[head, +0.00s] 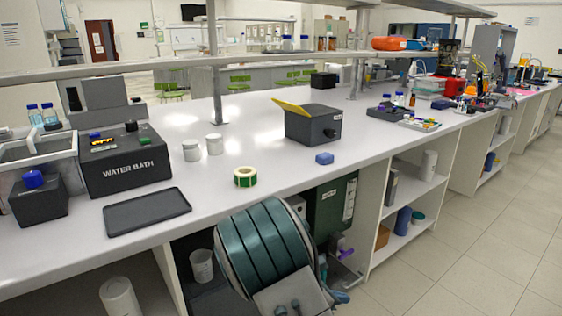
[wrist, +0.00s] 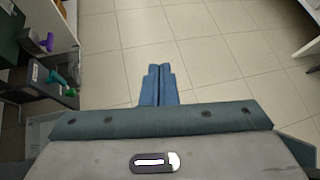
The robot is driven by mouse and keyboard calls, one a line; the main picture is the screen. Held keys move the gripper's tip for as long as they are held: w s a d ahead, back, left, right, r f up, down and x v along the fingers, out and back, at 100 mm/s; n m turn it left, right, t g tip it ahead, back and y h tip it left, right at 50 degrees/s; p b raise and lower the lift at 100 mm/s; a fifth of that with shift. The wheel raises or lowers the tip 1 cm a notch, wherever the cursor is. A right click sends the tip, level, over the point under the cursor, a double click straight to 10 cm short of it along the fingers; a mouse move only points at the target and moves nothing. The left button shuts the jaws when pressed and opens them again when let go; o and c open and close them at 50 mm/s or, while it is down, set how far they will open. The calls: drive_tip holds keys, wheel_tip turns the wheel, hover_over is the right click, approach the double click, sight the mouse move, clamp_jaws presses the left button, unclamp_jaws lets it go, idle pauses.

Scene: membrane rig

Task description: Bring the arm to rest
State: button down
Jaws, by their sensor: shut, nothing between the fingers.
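My gripper (wrist: 157,85) shows in the wrist view as two blue fingers side by side, shut with nothing between them. It points down over the tiled floor. In the head view my teal and grey arm is folded in front of the bench at the lower middle, and only a small blue part of the gripper (head: 340,297) shows beside it, low by the open shelves. The rest of the gripper is hidden behind the arm.
Open shelves (head: 405,225) stand below. The tiled floor (head: 470,260) at right is clear.

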drive_tip(key=s+r+m+y+p, duration=0.5)
drive_tip(key=s+r+m, duration=0.6)
drive_tip(key=r, duration=0.4)
drive_tip(key=s+r+m+g+y+p, duration=0.1)
drive_tip(key=s+r+m+y+p, duration=0.5)
drive_tip(key=s+r+m, duration=0.5)
wheel_tip(320, 180, up, 4)
drive_tip(key=shift+a+r+m+p, duration=0.15)
drive_tip(key=shift+a+m+p, duration=0.15)
drive_tip(key=shift+m+p, duration=0.65)
